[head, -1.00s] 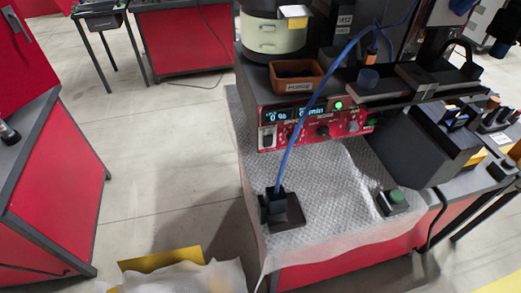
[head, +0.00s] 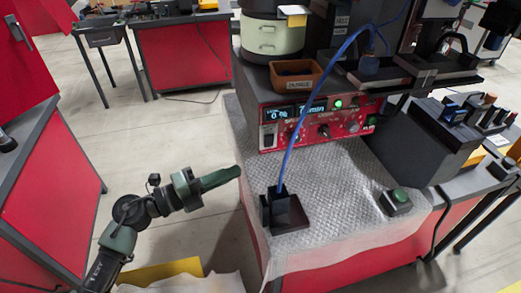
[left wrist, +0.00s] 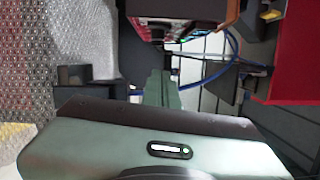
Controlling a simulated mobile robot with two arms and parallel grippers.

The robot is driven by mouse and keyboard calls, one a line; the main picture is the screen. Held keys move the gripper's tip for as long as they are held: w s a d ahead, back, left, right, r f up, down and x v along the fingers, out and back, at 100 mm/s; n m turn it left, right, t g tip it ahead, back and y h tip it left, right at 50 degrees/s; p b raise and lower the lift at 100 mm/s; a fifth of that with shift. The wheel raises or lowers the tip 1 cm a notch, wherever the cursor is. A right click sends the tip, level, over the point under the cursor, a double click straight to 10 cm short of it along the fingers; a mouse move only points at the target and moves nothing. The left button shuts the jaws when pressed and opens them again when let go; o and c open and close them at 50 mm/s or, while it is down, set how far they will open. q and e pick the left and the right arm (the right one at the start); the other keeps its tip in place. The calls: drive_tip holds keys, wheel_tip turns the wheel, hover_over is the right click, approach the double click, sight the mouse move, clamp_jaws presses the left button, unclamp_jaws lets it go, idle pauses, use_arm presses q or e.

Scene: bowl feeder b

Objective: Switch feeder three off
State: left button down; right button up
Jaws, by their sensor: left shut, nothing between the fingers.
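The switch position is too small to tell, and no feeder number is readable. The red panel also shows at the top of the left wrist view (left wrist: 185,22). My left gripper (head: 238,172) is shut and empty, left of the mat's edge and below the panel, apart from it. Its fingers show in the left wrist view (left wrist: 160,82). My right gripper does not show.
A green button box (head: 397,202) sits at right. An orange bin (head: 296,76) rests above the panel.

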sight(269, 141)
use_arm(q)
drive_tip(key=shift+w, duration=0.1)
drive_tip(key=w+d+p, duration=0.3)
drive_tip(key=w+d, duration=0.4)
drive_tip(key=w, duration=0.2)
drive_tip(key=shift+d+r, duration=0.15)
drive_tip(key=shift+r, duration=0.25)
